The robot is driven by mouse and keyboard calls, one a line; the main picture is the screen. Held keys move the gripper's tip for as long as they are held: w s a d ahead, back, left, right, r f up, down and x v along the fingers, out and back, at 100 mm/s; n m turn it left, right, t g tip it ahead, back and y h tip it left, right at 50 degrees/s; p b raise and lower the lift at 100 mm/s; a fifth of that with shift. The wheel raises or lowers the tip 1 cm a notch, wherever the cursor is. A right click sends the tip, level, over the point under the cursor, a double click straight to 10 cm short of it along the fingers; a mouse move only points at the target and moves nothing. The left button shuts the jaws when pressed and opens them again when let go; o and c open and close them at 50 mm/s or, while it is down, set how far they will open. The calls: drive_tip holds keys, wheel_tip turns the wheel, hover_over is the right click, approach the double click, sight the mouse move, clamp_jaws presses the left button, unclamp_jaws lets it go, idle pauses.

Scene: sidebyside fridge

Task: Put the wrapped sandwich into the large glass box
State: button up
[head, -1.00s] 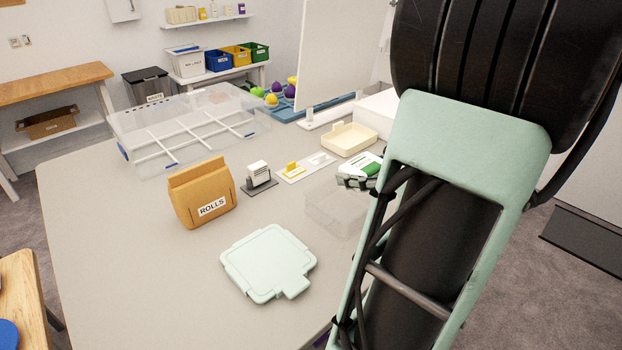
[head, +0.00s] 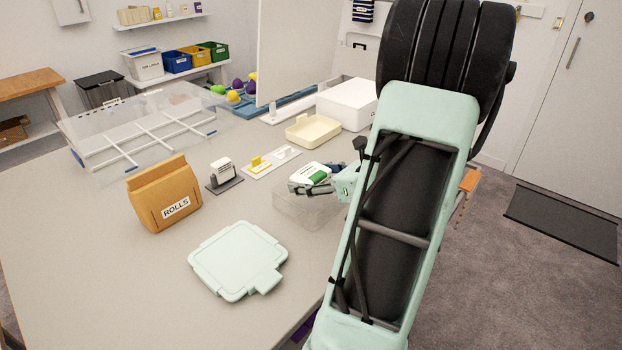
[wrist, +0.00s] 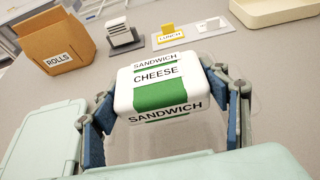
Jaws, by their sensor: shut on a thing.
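The wrapped sandwich, white with a green band and the words "SANDWICH" and "CHEESE", is in my gripper in the head view (head: 316,174) and the wrist view (wrist: 160,78). My gripper (wrist: 165,98) is shut on it, with a blue-padded finger on each side. In the head view my gripper (head: 311,186) is over the clear glass box (head: 304,211), which stands on the table. The sandwich appears above the box; the exact height is hard to tell. My arm hides part of the box's right side.
A pale green lid (head: 238,260) lies on the table in front. A brown ROLLS bag (head: 165,195) stands left, with small label stands (head: 270,162) and a cream tray (head: 313,131) behind. A large clear bin (head: 145,130) stands at the back left.

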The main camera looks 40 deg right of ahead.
drive_tip(key=shift+f+b, duration=0.45)
drive_tip(key=shift+f, duration=0.05)
drive_tip(key=shift+f, duration=0.1)
drive_tip(key=o, duration=1.2)
drive_tip(key=shift+r, duration=0.2)
drive_tip(key=shift+r+p, duration=0.25)
drive_tip(key=shift+p, duration=0.05)
drive_tip(key=a+p+v, duration=0.1)
drive_tip(key=v, duration=1.1)
drive_tip(key=shift+d+r, duration=0.2)
drive_tip(key=shift+d, duration=0.25)
